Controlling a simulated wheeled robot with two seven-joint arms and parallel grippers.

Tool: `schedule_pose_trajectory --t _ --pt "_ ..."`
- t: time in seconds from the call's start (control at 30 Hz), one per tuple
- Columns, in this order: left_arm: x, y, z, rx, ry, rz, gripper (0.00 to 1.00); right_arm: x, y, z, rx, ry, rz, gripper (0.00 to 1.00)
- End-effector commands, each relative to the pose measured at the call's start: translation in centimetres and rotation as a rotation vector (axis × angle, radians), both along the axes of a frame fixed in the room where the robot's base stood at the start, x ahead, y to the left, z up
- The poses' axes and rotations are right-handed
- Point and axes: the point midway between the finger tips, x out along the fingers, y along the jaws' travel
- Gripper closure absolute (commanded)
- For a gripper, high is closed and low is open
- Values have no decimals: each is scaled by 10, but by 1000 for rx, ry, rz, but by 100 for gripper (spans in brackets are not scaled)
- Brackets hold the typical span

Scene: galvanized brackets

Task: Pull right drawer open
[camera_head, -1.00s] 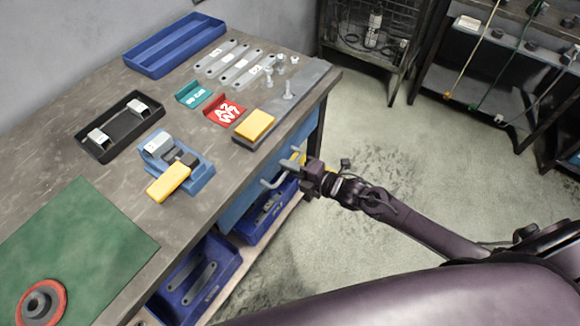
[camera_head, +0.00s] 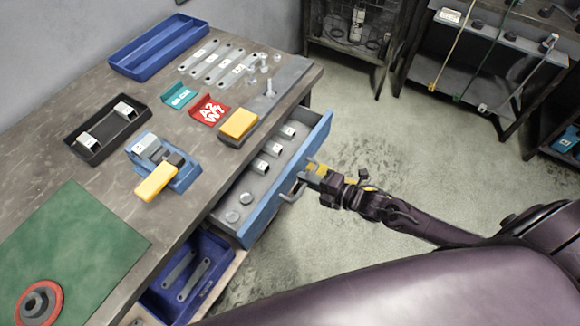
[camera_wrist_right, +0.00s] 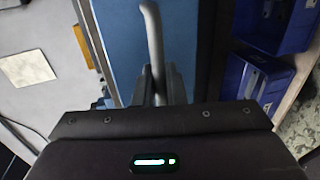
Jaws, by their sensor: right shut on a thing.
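The right drawer (camera_head: 228,212) stands pulled out from under the workbench, with its blue front (camera_head: 285,187) facing the floor side. Several metal brackets and round parts lie inside it. My right gripper (camera_head: 303,178) is shut on the grey bar handle (camera_head: 292,192) of the drawer. In the right wrist view the handle (camera_wrist_right: 152,40) runs down between the dark fingers (camera_wrist_right: 155,85), in front of the blue drawer front (camera_wrist_right: 125,35). My left gripper is in neither view.
The bench top holds a yellow block (camera_head: 239,123), a blue fixture with a yellow handle (camera_head: 160,180), a black tray (camera_head: 82,148) and a green mat (camera_head: 75,245). Blue bins (camera_head: 205,290) sit on the shelf below. The floor (camera_head: 400,130) right of the drawer is clear.

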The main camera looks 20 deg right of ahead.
Motion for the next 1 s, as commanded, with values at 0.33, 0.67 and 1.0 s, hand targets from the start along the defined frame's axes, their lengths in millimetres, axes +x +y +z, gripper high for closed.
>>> schedule_pose_trajectory --t 0.33,0.67,1.0 --pt "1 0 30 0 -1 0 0 -79 -61 1 -3 8 0 100" --pt "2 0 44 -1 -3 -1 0 -133 -104 1 -1 4 0 100" --pt "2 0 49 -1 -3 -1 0 -156 -123 0 -1 1 -1 100"
